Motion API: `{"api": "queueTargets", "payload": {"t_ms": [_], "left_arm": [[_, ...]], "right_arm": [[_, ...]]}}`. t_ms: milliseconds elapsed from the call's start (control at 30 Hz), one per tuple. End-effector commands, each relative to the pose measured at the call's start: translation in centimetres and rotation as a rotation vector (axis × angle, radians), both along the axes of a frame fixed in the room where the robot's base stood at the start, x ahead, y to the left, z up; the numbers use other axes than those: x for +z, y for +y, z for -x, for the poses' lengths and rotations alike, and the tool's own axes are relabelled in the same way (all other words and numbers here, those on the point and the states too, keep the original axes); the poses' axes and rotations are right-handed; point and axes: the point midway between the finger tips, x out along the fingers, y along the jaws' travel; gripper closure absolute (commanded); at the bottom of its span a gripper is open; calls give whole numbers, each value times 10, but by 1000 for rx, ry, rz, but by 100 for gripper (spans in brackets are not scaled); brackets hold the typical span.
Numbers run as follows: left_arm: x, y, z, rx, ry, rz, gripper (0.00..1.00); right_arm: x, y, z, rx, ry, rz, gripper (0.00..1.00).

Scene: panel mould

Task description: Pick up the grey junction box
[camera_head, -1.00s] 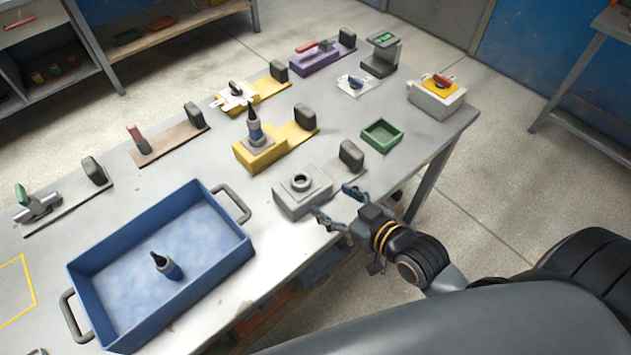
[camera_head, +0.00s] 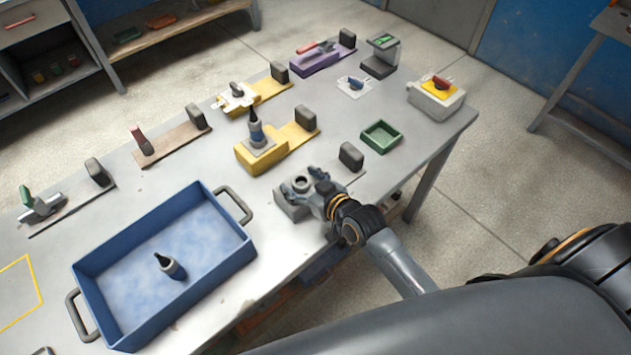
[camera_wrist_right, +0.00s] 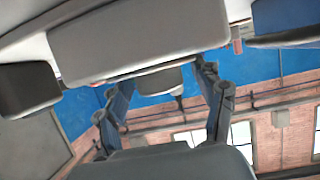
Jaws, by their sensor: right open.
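The grey junction box (camera_head: 290,208) sits at the table's front edge in the head view, with a round ring fitting on its top. My right gripper (camera_head: 304,184) is at the box, its open fingers over or beside the box's near side; the arm hides part of it. I cannot tell whether the fingers touch it. In the right wrist view, a large grey box body (camera_wrist_right: 140,40) fills the top, and the two spread fingers (camera_wrist_right: 165,92) point up towards it with nothing clamped between them. My left gripper is not in view.
A dark block (camera_head: 351,156) stands just behind the box. A blue tray (camera_head: 225,262) holding a small bottle (camera_head: 171,267) is to the left. A yellow fixture (camera_head: 262,158) and a green tray (camera_head: 381,136) are behind. Bare table lies between the fixtures.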

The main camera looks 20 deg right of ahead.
Motion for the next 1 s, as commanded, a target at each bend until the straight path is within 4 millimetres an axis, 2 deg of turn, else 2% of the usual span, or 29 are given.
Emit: {"api": "queueTargets", "payload": {"t_ms": [233, 267, 500, 600, 1000], "left_arm": [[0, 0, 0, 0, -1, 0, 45], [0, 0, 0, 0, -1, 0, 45], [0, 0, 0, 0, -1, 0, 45], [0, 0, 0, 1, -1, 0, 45], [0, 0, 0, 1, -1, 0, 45]], "right_arm": [[-1, 1, -2, 0, 0, 0, 31], [-1, 1, -2, 0, 0, 0, 35], [-1, 0, -1, 0, 0, 0, 84], [-1, 0, -1, 0, 1, 0, 100], [3, 0, -2, 0, -3, 0, 100]]}}
